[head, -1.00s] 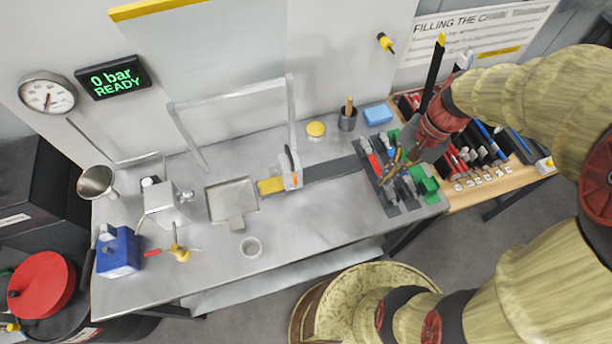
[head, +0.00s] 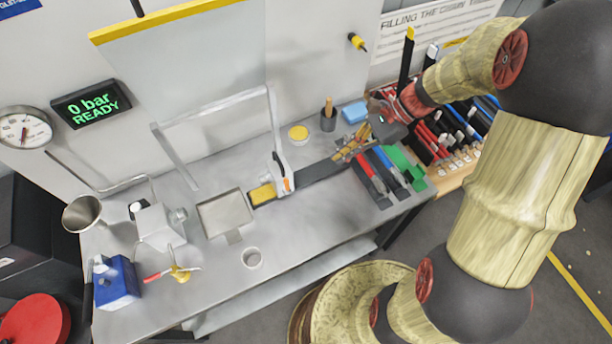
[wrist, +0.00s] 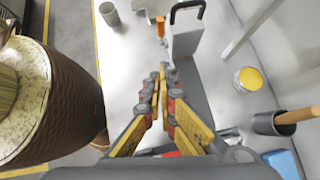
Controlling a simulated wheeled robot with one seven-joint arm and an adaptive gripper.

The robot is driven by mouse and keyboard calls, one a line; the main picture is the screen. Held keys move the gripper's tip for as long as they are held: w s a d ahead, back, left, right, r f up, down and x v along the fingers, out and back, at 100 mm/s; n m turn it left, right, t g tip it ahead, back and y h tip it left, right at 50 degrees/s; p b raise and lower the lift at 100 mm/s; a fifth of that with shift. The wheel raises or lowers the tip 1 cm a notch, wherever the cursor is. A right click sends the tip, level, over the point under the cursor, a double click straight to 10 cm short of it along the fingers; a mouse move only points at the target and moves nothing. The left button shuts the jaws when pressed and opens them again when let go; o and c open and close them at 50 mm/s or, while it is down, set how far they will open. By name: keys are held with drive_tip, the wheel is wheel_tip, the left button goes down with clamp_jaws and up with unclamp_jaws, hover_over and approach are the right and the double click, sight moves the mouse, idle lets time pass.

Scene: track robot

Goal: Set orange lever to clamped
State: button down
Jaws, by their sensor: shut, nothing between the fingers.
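The orange lever (head: 287,184) is a small part on the front of the white clamp block (head: 281,174) on the steel bench. The lever also shows upright in the wrist view (wrist: 160,27), left of the block (wrist: 184,36). I cannot tell its exact setting. My gripper (head: 338,157) is to the right of the block, above the dark rail, apart from the lever. In the wrist view my gripper (wrist: 163,70) points toward the block, its yellow fingers converging, shut and empty. The lever is not covered by the gripper.
Behind stand a yellow-lidded jar (head: 298,133) and a grey cup (head: 328,122) with a wooden handle. A metal frame (head: 213,110) rises behind left.

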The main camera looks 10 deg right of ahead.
sight(287, 187)
drive_tip(key=a+r+b+x, duration=0.1)
drive_tip(key=x, duration=0.5)
drive_tip(key=a+r+b+x, duration=0.1)
drive_tip(key=b+x, duration=0.1)
drive_tip(key=x, duration=0.4)
drive_tip(key=shift+s+a+f, duration=0.15)
drive_tip(key=shift+a+f, duration=0.15)
drive_tip(key=shift+a, duration=0.05)
drive_tip(key=shift+r, duration=0.15)
drive_tip(key=shift+a+h+p, duration=0.2)
drive_tip(key=shift+h+p, duration=0.1)
drive_tip(key=shift+p, duration=0.3)
